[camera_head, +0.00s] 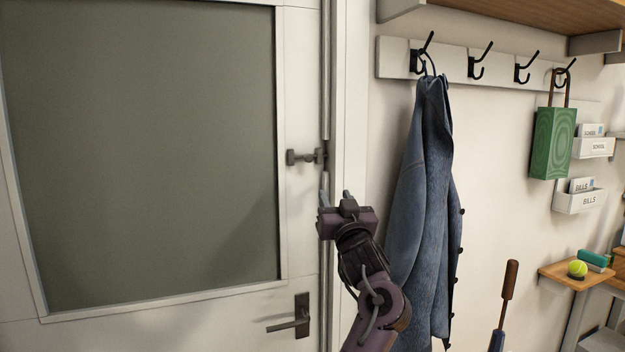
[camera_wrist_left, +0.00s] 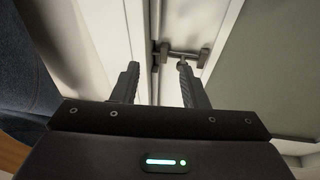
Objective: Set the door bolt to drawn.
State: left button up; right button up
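The door bolt (camera_head: 303,157) is a small dark metal bar with a knob, set sideways on the white door (camera_head: 301,220) above the handle. Its bar reaches to the door's right edge by the frame. In the left wrist view the bolt (camera_wrist_left: 188,53) lies just beyond the fingertips, its knob close to the right finger's tip. I cannot tell whether they touch. My left gripper (camera_head: 336,188) is below and right of the bolt in the head view. In the wrist view the left gripper (camera_wrist_left: 158,74) is open, with nothing between its fingers. My right gripper is out of view.
A lever handle (camera_head: 293,321) sits low on the door. A blue coat (camera_head: 425,180) hangs from the hook rail (camera_head: 452,62) right of the door frame. A green bag (camera_head: 553,143) hangs further right. A small shelf (camera_head: 580,278) holds a tennis ball (camera_head: 577,268).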

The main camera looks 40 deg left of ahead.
aim_at(309, 159)
pick_arm(q)
jog(key=a+r+g+p, duration=0.1)
jog(key=a+r, duration=0.1)
jog(key=a+r+n+y+p, duration=0.1)
jog(key=a+r, duration=0.1)
jog(key=a, duration=0.1)
jog(key=w+a+r+n+g+y+p, duration=0.1)
jog(key=a+r, duration=0.1)
jog(key=shift+a+r+g, duration=0.25)
jog(key=shift+r+g, duration=0.05)
jog(key=shift+r, duration=0.1)
jog(key=shift+w+a+r+p, duration=0.1)
jog(key=shift+w+a+p, duration=0.1)
jog(key=shift+a+p, duration=0.2)
jog(key=shift+y, duration=0.3)
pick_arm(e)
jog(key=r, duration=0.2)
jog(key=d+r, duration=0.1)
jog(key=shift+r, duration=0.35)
pick_arm(q)
grip_shut()
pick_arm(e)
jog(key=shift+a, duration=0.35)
